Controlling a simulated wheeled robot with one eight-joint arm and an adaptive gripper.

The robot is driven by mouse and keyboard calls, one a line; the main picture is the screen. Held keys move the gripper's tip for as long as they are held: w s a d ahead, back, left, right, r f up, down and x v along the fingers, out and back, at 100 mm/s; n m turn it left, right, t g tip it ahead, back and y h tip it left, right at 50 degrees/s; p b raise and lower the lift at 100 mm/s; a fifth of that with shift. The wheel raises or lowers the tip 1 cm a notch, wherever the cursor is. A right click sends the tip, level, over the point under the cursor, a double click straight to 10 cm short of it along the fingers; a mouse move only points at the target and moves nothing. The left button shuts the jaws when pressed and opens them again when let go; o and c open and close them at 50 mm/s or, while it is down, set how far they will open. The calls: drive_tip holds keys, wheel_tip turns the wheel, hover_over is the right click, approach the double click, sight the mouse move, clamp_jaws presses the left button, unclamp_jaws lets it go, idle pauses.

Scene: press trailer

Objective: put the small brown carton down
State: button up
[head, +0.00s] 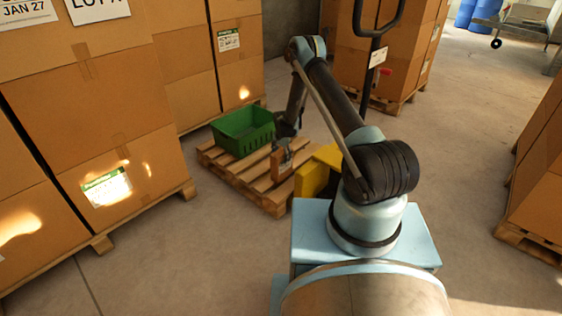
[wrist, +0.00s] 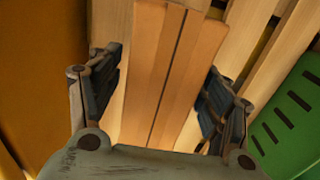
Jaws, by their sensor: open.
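The small brown carton (head: 277,165) stands on the slats of the low wooden pallet (head: 270,203), to the right of the green crate. My gripper (head: 284,149) is down at the carton, coming from above. In the wrist view the carton (wrist: 172,70), with a dark seam along its top, lies between the two fingers of my gripper (wrist: 160,95). The fingers are spread, one on each side, with a narrow gap beside the carton. The carton's underside is hidden in both views.
The green crate (head: 243,132) stands on the pallet's back left part. A yellow object (head: 317,173) is close on the carton's right. Tall stacks of large cartons (head: 95,120) stand at the left. Open concrete floor (head: 455,120) lies to the right.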

wheel_tip(320, 180, up, 10)
drive_tip(key=shift+f, duration=0.2)
idle(0.4)
